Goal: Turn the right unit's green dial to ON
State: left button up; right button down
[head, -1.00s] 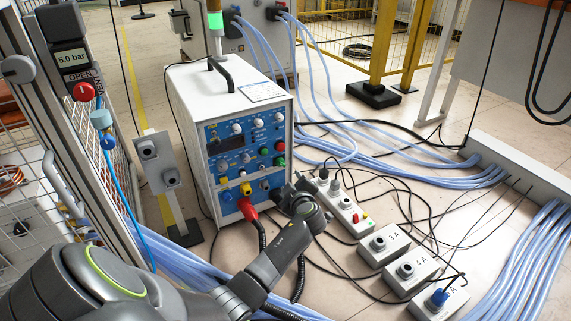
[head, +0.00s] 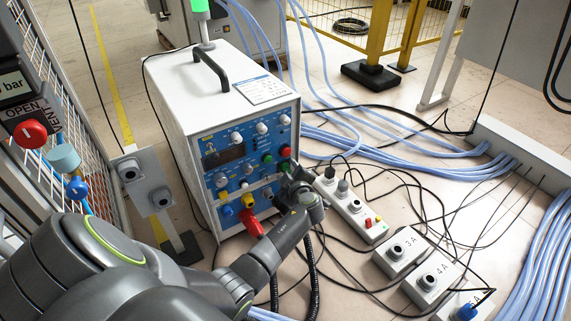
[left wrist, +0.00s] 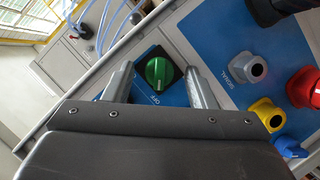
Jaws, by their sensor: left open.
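The green dial (left wrist: 158,73) is a round knob with a pale mark on a dark square plate, on a blue panel, in the left wrist view. An OFF label (left wrist: 155,100) shows close to it, on the side towards my gripper. My left gripper (left wrist: 160,80) is open, with one finger on each side of the dial; I cannot tell whether they touch it. In the head view my left gripper (head: 292,178) is at the lower right of the blue front panel (head: 238,150) of the white unit and hides the dial there. My right gripper is not in view.
A red plug (head: 250,222) with a black cable and a yellow connector (head: 248,201) sit left of my gripper. A power strip (head: 350,207) and grey numbered boxes (head: 402,250) stand on the floor to the right. A grey post with sockets (head: 147,180) stands left of the unit.

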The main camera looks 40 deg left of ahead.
pick_arm(q)
jog(key=shift+w+a, duration=0.15)
jog(key=c, duration=0.9)
jog(key=shift+c, duration=0.2)
